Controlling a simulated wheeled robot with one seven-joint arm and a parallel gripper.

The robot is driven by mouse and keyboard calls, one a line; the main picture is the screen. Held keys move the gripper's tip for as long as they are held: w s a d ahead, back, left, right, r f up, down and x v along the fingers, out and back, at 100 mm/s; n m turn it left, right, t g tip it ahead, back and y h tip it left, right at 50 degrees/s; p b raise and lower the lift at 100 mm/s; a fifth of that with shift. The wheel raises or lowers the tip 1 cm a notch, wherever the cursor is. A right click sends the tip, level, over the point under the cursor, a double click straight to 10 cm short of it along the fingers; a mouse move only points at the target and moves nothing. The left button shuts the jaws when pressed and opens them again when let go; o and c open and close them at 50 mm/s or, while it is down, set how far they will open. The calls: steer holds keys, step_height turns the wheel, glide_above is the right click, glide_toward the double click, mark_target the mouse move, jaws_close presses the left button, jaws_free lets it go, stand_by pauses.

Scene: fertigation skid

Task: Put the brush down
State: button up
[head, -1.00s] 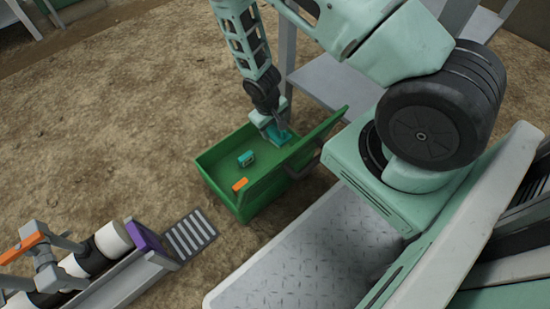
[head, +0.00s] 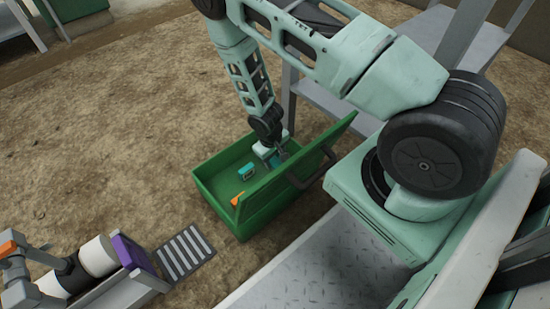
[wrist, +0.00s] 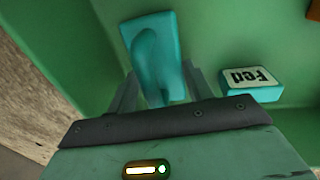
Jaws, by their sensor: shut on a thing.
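The brush (wrist: 153,55) is a teal piece held between the fingers of my gripper (wrist: 155,92) in the wrist view. Its far end reaches toward the green floor of the toolbox. I cannot tell whether it touches the floor. In the head view my gripper (head: 276,158) is down inside the open green toolbox (head: 216,207), at its back right. There the brush is a small teal patch, partly hidden by the gripper and the box's raised panel.
A teal block (head: 246,169) with a white label lies in the toolbox; it also shows in the wrist view (wrist: 251,84). An orange item (head: 237,198) is near the front. The raised green panel (head: 297,162) with a dark handle stands close right of my gripper.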

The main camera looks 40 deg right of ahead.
steer(key=shift+f, duration=0.1)
steer(key=o, duration=1.3)
